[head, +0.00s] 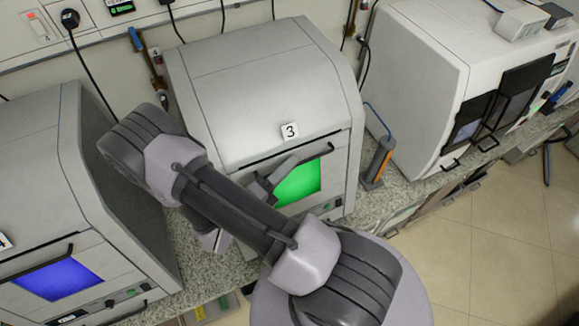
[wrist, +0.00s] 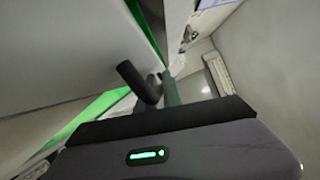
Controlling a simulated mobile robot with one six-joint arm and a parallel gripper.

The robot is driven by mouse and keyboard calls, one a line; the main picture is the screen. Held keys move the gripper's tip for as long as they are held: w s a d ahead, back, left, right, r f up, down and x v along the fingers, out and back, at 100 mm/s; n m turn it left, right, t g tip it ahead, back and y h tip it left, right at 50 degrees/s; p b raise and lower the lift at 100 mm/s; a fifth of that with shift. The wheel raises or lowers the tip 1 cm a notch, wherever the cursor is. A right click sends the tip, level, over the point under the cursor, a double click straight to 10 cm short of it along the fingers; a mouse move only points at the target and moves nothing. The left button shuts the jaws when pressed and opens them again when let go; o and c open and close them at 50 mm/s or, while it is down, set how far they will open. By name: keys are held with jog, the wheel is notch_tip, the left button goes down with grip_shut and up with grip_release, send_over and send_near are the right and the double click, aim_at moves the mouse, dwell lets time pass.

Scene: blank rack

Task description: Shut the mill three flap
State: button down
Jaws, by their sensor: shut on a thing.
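Mill three (head: 262,95) is the light grey cabinet marked 3 in the middle of the head view. Its front flap (head: 335,175) has a lit green window (head: 299,184) and a dark bar handle along its upper edge. My arm crosses in front and hides the flap's left part. In the wrist view, my gripper (wrist: 168,82) is shut on a dark rounded handle (wrist: 138,80), beside a pale panel with green-lit edges. The fingertips are partly hidden there. I cannot tell exactly how far the flap stands from the cabinet.
A similar cabinet with a blue window (head: 58,280) stands at the left. A white machine (head: 420,85) with dark doors stands at the right. An orange and grey tool (head: 378,162) stands on the speckled counter (head: 400,195) beside mill three. Floor is open at lower right.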

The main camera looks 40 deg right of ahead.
jog(key=c, duration=1.8)
grip_release()
jog(key=shift+f, duration=0.1)
jog(key=shift+w+a, duration=0.1)
jog(key=shift+a, duration=0.15)
jog(key=s+a+b, duration=0.1)
jog(key=a, duration=0.4)
jog(key=s+a+f, duration=0.1)
jog(key=a, duration=0.5)
jog(key=a+b, duration=0.1)
jog(key=a, duration=0.4)
jog(key=shift+s+a+f+b, duration=0.15)
jog(key=shift+s+a+b, duration=0.15)
jog(key=shift+s, duration=0.1)
